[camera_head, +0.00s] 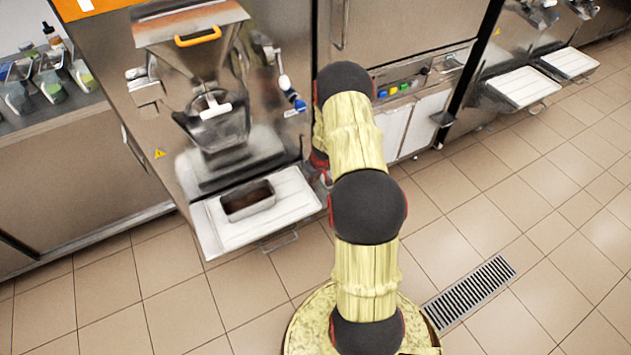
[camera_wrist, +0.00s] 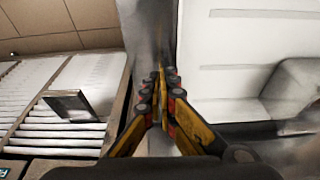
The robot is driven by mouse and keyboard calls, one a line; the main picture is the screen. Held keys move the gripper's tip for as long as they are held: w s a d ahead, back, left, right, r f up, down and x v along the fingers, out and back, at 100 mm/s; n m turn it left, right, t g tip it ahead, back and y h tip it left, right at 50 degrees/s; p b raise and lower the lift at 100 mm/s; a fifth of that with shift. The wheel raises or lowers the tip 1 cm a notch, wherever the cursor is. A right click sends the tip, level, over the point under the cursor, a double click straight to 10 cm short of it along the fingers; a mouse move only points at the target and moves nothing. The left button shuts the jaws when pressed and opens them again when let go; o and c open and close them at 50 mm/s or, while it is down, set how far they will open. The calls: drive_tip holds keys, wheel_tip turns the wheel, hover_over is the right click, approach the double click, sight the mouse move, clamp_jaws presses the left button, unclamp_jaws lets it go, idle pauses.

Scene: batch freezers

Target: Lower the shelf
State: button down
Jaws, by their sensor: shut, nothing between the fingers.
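The shelf (camera_head: 285,213) is a white ribbed tray sticking out from the front of the left batch freezer, with a wire handle (camera_head: 279,242) at its front edge. A metal rectangular pan (camera_head: 248,203) sits on it. In the head view my arm hides most of the gripper, to the right of the shelf.
The left batch freezer (camera_head: 212,110) has an orange-handled hopper above the shelf. White panels (camera_head: 425,118) stand behind my arm. Similar trays (camera_head: 524,87) extend farther right. A floor drain grate (camera_head: 470,290) lies at the right. The tiled floor is otherwise clear.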

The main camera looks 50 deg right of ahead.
drive_tip(key=shift+s+f+b, duration=0.1)
drive_tip(key=shift+f+b, duration=0.3)
drive_tip(key=shift+f, duration=0.05)
drive_tip(key=shift+s+f, duration=0.1)
drive_tip(key=shift+r+p, duration=0.5)
drive_tip(key=w+d+p+v, duration=0.1)
drive_tip(key=p+v, duration=0.4)
drive_tip(key=v, duration=0.8)
drive_tip(key=shift+a+r, duration=0.35)
drive_tip(key=shift+a, duration=0.05)
